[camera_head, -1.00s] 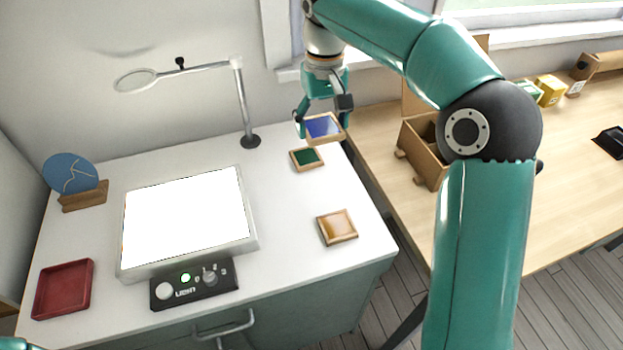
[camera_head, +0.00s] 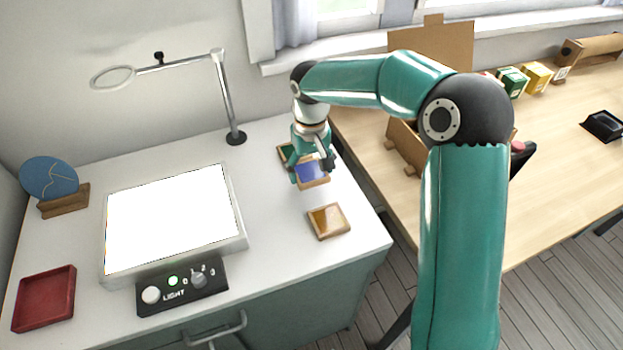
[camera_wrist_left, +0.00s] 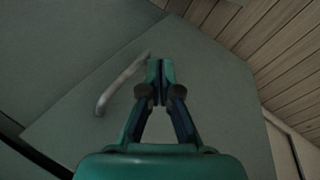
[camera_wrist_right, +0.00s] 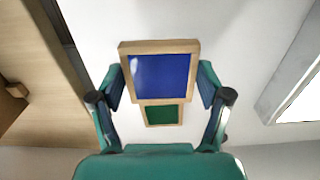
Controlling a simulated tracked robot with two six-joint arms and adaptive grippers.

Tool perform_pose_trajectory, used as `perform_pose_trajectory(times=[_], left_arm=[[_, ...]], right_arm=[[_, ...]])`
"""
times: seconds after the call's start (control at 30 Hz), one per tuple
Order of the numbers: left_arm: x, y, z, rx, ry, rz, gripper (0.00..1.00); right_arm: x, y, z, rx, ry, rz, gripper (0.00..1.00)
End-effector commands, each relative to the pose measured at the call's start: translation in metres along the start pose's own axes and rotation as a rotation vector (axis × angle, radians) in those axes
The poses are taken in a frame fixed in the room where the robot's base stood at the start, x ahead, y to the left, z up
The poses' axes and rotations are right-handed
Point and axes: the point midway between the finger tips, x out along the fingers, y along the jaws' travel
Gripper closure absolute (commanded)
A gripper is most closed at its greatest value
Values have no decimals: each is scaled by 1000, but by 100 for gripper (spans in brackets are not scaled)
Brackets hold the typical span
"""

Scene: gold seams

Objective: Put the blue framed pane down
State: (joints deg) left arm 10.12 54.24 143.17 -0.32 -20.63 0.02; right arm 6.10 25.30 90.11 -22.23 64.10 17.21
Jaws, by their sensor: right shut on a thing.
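The blue framed pane (camera_head: 311,173) has a light wooden frame and is held in my right gripper (camera_head: 311,177), over the right part of the white cabinet top. In the right wrist view the blue pane (camera_wrist_right: 160,74) sits between the two fingers (camera_wrist_right: 160,82), which grip its frame from both sides. Whether its underside touches the surface I cannot tell. My left gripper (camera_wrist_left: 160,66) shows in the left wrist view, its fingertips together and empty, in front of the cabinet's grey-green face.
A green framed pane (camera_head: 286,153) lies just behind the blue one, partly hidden. An amber framed pane (camera_head: 328,221) lies in front. A lit light panel (camera_head: 241,243), a magnifier lamp (camera_head: 235,138) and a red tray (camera_head: 45,298) are to the left. White surface is free around the amber pane.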

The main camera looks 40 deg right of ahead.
Motion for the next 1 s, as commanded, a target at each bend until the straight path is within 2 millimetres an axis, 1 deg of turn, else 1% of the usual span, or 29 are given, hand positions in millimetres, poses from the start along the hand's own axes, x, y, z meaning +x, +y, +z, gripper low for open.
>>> perform_pose_trajectory(times=[0.1, 0.23, 0.6, 0.63, 0.7, 0.77, 1.0], left_arm=[[2, -1, 0, 0, 0, 0, 100], [2, -1, 0, 0, 0, 0, 100], [4, -1, 0, 0, 0, 0, 100], [4, -2, 0, 0, 0, 0, 100], [3, -1, 0, 0, 0, 0, 100], [3, -1, 0, 0, 0, 0, 100], [3, -1, 0, 0, 0, 0, 100]], right_arm=[[19, 0, 1, 0, -5, 1, 67], [34, 1, 1, 1, -4, 1, 67], [39, 0, 0, 0, -1, 0, 67], [39, 0, 0, 0, -1, 0, 22], [38, 0, 0, 0, -1, 0, 10], [38, 0, 0, 0, -1, 0, 0], [38, 0, 0, 0, -2, 0, 0]])
